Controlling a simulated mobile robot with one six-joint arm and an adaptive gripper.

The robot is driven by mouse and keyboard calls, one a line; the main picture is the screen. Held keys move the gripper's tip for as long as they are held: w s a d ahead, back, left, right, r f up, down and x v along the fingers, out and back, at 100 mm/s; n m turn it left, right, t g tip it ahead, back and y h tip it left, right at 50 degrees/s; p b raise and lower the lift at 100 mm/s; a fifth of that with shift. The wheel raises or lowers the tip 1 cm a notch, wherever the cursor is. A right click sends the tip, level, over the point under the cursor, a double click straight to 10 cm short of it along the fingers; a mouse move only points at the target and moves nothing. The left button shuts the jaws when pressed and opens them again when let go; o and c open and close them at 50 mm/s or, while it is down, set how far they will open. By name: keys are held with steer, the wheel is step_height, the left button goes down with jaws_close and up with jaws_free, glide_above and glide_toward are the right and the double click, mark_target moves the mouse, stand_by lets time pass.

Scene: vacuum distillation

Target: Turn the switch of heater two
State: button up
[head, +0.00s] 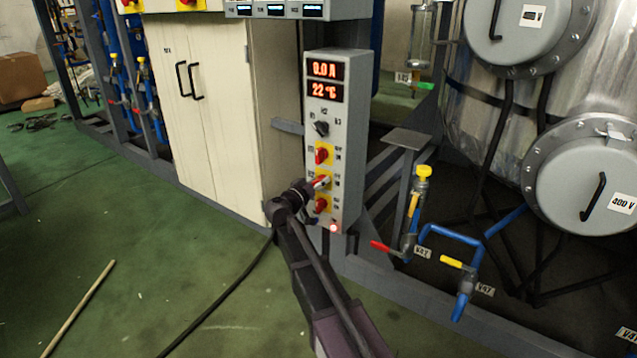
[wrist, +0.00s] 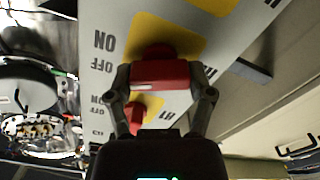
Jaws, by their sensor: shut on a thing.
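The grey control box (head: 348,150) has three red rotary switches on yellow plates, one above another. The upper switch (head: 321,155) is clear of my gripper. The middle switch, which I take as heater two (head: 322,181), is partly hidden by my gripper (head: 314,186). The lower switch (head: 321,205) shows just below it. In the wrist view my gripper (wrist: 160,92) is shut on the middle switch's red handle (wrist: 160,75), one finger at each end. The handle lies crosswise in that view, with ON/OFF lettering beside it. Another red switch (wrist: 137,113) shows behind the fingers.
The box carries red displays (head: 325,81) reading 0.0 A and 22 °C, and a black selector knob (head: 321,128). A beige cabinet (head: 225,110) stands close on the left. Pipes with valves (head: 422,190) and a large metal vessel (head: 590,180) are on the right. Green floor is open at left.

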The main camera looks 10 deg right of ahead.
steer(key=n, duration=0.6)
steer(key=shift+w, duration=0.15)
steer(key=n, duration=0.6)
steer(key=shift+a+f+n, duration=0.1)
steer(key=shift+f+n, duration=0.05)
steer(key=shift+n, duration=0.25)
steer(key=o, duration=1.1)
steer(key=v, duration=1.2)
